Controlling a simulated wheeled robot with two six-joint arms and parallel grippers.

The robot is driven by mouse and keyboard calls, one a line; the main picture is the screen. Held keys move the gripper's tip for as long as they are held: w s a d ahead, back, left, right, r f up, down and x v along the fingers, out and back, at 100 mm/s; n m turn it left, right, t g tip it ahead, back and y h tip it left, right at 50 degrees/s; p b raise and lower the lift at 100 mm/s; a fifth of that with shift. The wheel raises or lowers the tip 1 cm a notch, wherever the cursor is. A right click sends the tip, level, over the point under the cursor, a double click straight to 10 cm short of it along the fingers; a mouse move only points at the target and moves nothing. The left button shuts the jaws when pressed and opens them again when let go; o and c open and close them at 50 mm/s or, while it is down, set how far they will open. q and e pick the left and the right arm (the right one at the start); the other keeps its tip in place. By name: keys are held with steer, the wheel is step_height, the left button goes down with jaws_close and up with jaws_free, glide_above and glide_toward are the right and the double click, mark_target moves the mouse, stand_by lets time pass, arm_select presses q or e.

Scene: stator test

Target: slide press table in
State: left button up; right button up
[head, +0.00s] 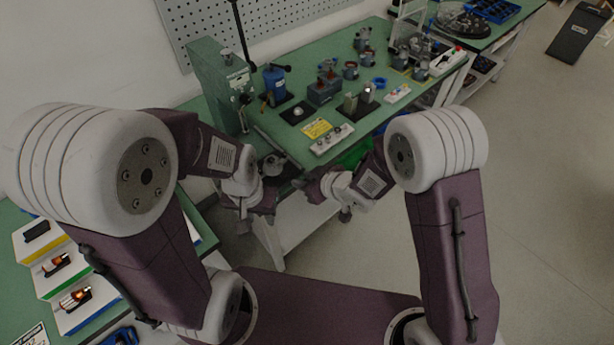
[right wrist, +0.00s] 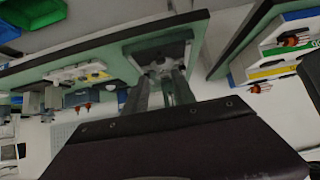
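The green press (head: 222,85) stands at the left end of the far workbench. What looks like its table, a dark plate with a round metal fixture (head: 272,165), sits at the bench's front edge. The plate also shows in the right wrist view (right wrist: 136,50). My right gripper (head: 316,190) is just right of the plate in the head view. In the right wrist view its fingers (right wrist: 161,90) are apart and point at the plate; contact cannot be told. My left gripper (head: 246,212) is at the bench's front left; its fingertips are too small to read.
The bench carries a blue device (head: 274,84), a yellow label (head: 317,128), a white button strip (head: 332,140) and several motor parts. A green bin (head: 355,153) is below the bench edge. Trays with copper parts (head: 72,298) are at lower left.

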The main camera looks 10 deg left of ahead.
mark_target(285, 176)
steer(key=b+x, duration=0.3)
steer(key=x, duration=0.3)
steer(key=shift+a, duration=0.15)
steer(key=shift+s, duration=0.1)
steer(key=shift+a+f, duration=0.1)
steer(key=shift+b+x, duration=0.35)
steer(key=shift+x, duration=1.85)
